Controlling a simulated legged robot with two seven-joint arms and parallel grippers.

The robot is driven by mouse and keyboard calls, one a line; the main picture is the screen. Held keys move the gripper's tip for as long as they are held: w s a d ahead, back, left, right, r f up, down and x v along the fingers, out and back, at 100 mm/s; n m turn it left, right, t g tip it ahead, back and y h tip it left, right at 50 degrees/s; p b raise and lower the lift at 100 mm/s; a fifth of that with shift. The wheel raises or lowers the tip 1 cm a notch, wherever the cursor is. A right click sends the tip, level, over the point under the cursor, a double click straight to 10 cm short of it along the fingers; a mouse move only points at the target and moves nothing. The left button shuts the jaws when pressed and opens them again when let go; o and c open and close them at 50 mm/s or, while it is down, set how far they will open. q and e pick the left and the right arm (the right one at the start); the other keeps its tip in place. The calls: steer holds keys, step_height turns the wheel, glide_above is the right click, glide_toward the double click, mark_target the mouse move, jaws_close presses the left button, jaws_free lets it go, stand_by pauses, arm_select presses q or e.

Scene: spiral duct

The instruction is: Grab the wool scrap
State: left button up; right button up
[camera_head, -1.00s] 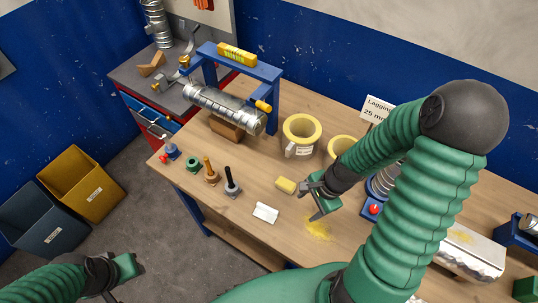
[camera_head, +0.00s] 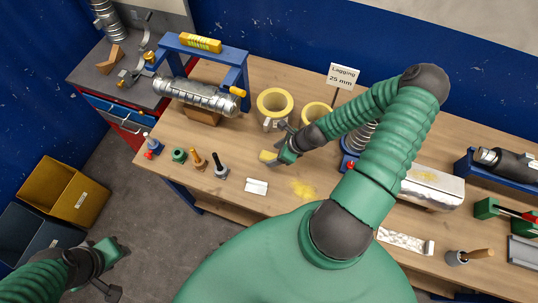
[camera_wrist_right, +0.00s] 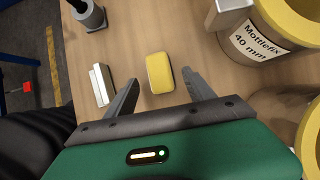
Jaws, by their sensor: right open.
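The wool scrap, a small yellow block (camera_head: 267,156), lies on the wooden workbench. It also shows in the right wrist view (camera_wrist_right: 159,73). My right gripper (camera_head: 277,150) is open and empty beside the block, partly covering its right end in the head view. In the right wrist view the two fingers point towards the block, and it appears between their tips with a gap on each side. I cannot tell how high the fingertips are above the bench. My left gripper (camera_head: 112,270) hangs over the floor at the lower left, far from the block; its jaws are unclear.
Yellow lagging rings (camera_head: 275,103) stand behind the right gripper. Upright tools (camera_head: 219,165) stand left of the block. A blue frame (camera_head: 243,75) and metal duct (camera_head: 196,97) are further back.

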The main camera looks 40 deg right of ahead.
mark_target(270, 156)
steer(key=w+a+f+p, duration=0.1)
steer(key=a+f, duration=0.1)
steer(key=shift+w+f+p, duration=0.3)
steer(key=shift+w+p, duration=0.05)
steer(key=shift+w, duration=0.05)
steer(key=shift+w+f, duration=0.15)
steer(key=shift+f, duration=0.15)
steer(key=shift+w+d+f, duration=0.2)
steer(key=shift+d+f, duration=0.1)
steer(key=shift+d, duration=0.15)
steer(key=shift+s+d, duration=0.1)
steer(key=shift+d, duration=0.1)
steer(key=c, duration=0.5)
steer(key=shift+a+r, duration=0.1)
steer(key=shift+a, duration=0.25)
jaws_close()
arm_select(q)
steer(key=shift+s+a+r, duration=0.15)
steer(key=shift+a+r, duration=0.05)
steer(key=shift+r, duration=0.3)
steer(key=shift+s+a+r, duration=0.15)
steer(key=shift+a+r, duration=0.05)
steer(key=shift+r, duration=0.3)
